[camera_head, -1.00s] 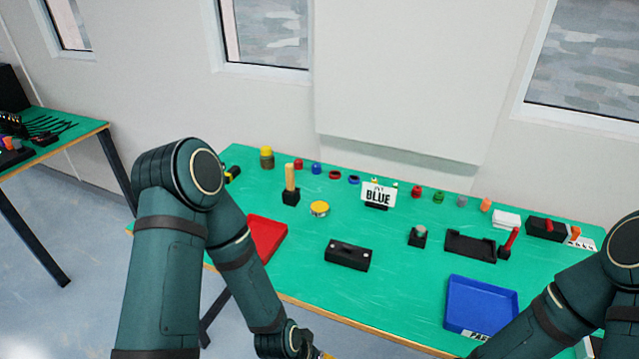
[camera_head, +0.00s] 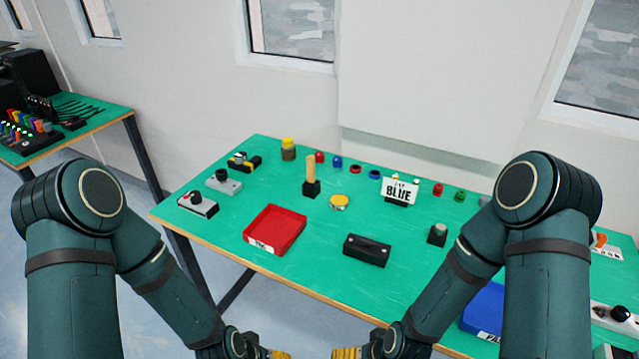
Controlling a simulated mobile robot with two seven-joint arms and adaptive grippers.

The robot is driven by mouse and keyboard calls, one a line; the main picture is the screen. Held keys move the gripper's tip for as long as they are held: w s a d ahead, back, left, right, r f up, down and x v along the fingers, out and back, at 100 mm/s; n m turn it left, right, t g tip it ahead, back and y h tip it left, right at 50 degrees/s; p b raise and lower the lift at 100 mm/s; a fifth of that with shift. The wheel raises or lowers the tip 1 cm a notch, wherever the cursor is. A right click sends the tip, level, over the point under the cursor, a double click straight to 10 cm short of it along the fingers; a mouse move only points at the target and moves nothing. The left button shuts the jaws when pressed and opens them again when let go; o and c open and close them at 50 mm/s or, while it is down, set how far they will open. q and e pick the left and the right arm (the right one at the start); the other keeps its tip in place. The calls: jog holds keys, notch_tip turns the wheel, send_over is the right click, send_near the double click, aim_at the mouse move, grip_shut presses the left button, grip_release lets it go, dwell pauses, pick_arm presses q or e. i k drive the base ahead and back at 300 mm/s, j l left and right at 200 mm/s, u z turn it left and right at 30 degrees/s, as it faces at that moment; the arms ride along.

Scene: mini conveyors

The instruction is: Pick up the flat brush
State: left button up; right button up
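A tan wooden handle (camera_head: 311,169), which looks like the flat brush, stands upright in a small black holder (camera_head: 311,189) on the green table. Its lower end is hidden in the holder. My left gripper (camera_head: 279,354) shows only its yellow tips at the bottom edge of the picture, in front of the table. My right gripper (camera_head: 345,353) is also at the bottom edge, its yellow tips facing the left one. Both are well apart from the brush. Most of each gripper is cut off, so I cannot tell whether they are open or shut.
A red tray (camera_head: 262,243) lies in front of the brush, with a black box (camera_head: 367,240) to its right. A yellow-topped tin (camera_head: 339,202) and a BLUE sign (camera_head: 399,190) stand right of the brush. My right arm partly covers a blue tray (camera_head: 482,322).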

aim_at(310, 160)
jog(key=j+z, duration=0.15)
jog(key=z, duration=0.25)
jog(key=i+j+z, duration=0.1)
jog(key=z, duration=0.25)
jog(key=j+z, duration=0.2)
jog(key=z, duration=0.2)
jog(key=j+z, duration=0.25)
jog(key=j, duration=0.2)
jog(key=k+j+z, duration=0.25)
jog(key=j, duration=0.2)
jog(key=i, duration=0.1)
